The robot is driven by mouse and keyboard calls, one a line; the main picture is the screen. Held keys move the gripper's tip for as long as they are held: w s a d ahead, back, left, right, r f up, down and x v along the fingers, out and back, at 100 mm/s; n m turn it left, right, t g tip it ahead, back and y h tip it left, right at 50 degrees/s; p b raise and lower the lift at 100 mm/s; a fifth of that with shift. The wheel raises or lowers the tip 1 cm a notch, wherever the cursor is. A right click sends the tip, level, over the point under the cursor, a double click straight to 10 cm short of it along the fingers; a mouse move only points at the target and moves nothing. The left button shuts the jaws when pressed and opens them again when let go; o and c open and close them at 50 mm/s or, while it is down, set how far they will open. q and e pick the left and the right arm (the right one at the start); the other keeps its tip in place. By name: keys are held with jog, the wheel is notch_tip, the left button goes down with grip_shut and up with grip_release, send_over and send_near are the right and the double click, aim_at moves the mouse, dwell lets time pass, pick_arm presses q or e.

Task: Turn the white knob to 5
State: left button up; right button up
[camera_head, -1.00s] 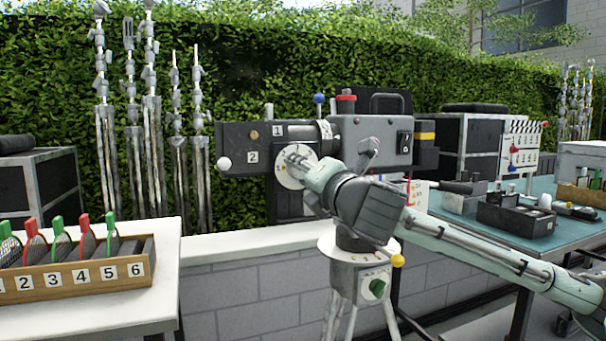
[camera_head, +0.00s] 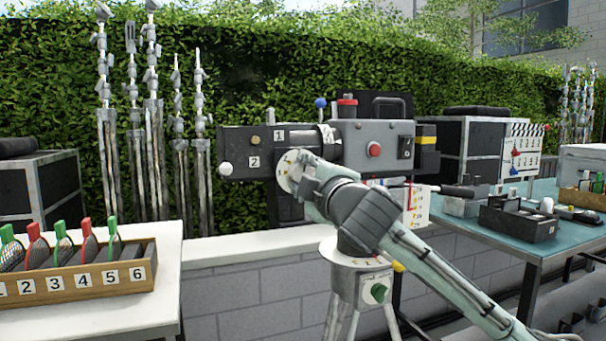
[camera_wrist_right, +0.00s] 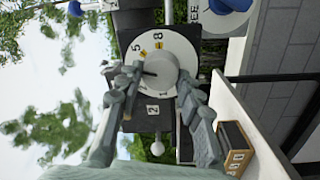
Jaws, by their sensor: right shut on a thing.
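The white knob (camera_wrist_right: 161,72) sits at the middle of a round white dial (camera_wrist_right: 170,47) on the side of the grey camera body. Figures 5, 8 and 1 can be read on the dial in the right wrist view. A short dark mark on the knob points left in that view; its exact reading is unclear. My right gripper (camera_wrist_right: 158,82) has a finger on each side of the knob and is shut on it. In the head view, the dial (camera_head: 286,166) is partly hidden by my right gripper (camera_head: 300,178), which also covers the knob. My left gripper is not in view.
The camera body (camera_head: 352,133) stands on a tripod and also carries a red button (camera_head: 374,150). A slotted wooden rack (camera_head: 80,283) stands on the white table at left. A teal table (camera_head: 470,232) with gear is at right.

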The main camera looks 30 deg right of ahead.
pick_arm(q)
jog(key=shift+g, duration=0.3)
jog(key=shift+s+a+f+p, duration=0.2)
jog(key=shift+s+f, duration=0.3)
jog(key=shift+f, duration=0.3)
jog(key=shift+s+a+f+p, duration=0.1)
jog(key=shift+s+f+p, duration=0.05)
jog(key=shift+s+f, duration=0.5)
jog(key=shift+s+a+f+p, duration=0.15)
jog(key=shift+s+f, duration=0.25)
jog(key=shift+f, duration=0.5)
pick_arm(e)
jog(key=shift+m, duration=2.9)
jog(key=o, duration=1.2)
jog(key=shift+c, duration=0.2)
jog(key=shift+r, duration=0.1)
notch_tip(320, 180, up, 10)
